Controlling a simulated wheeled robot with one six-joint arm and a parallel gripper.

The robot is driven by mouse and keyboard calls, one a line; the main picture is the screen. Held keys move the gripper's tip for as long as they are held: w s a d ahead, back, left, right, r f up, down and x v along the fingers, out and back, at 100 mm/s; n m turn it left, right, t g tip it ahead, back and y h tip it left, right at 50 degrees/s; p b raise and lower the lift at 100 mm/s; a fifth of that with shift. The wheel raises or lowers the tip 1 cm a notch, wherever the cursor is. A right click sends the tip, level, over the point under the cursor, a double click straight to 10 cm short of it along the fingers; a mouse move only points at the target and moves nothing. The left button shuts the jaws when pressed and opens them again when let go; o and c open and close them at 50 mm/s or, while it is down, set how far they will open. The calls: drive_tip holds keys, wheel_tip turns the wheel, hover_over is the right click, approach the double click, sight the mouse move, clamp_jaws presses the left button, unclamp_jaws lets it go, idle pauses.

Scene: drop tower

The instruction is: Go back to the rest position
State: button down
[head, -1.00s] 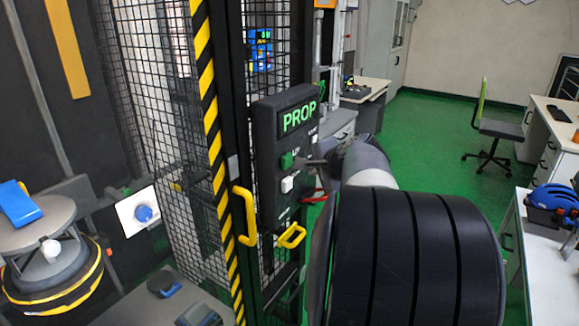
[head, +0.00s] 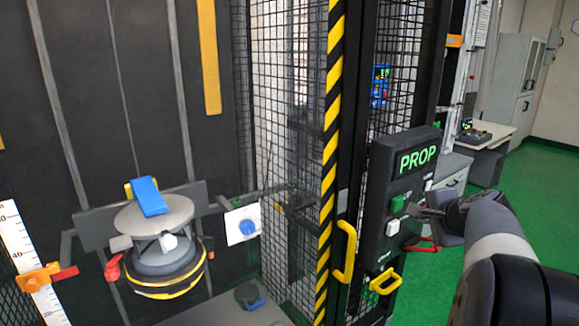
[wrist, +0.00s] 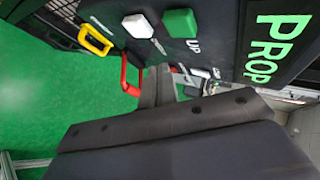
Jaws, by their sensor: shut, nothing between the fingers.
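My gripper (head: 432,213) is shut and empty at the right of the head view. It is close to the front of the black PROP control panel (head: 385,218), near its green button (head: 397,203) and white button (head: 392,227). I cannot tell from the head view whether it touches the panel. In the wrist view the green button (wrist: 180,24), marked UP, and the white button (wrist: 137,25) lie beyond my gripper. My wrist housing covers the lower part of that view, and the fingertips are hard to make out there.
A mesh cage with a yellow-black striped post (head: 331,150) stands left of the panel. A yellow handle (head: 344,252) and a red handle (wrist: 131,75) stick out nearby. A round platform (head: 153,216) bearing a blue block (head: 148,196) is at left. Green floor (head: 525,195) is open at right.

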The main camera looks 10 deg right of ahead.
drive_tip(key=shift+s+d+b, duration=0.3)
drive_tip(key=shift+s+d, duration=0.05)
drive_tip(key=shift+s, duration=0.55)
drive_tip(key=shift+s+d+b, duration=0.3)
drive_tip(key=shift+s+d, duration=0.05)
drive_tip(key=shift+s, duration=0.5)
drive_tip(key=shift+s+d+b, duration=0.3)
drive_tip(key=shift+s+d, duration=0.05)
drive_tip(key=shift+s, duration=0.55)
drive_tip(key=shift+w, duration=0.1)
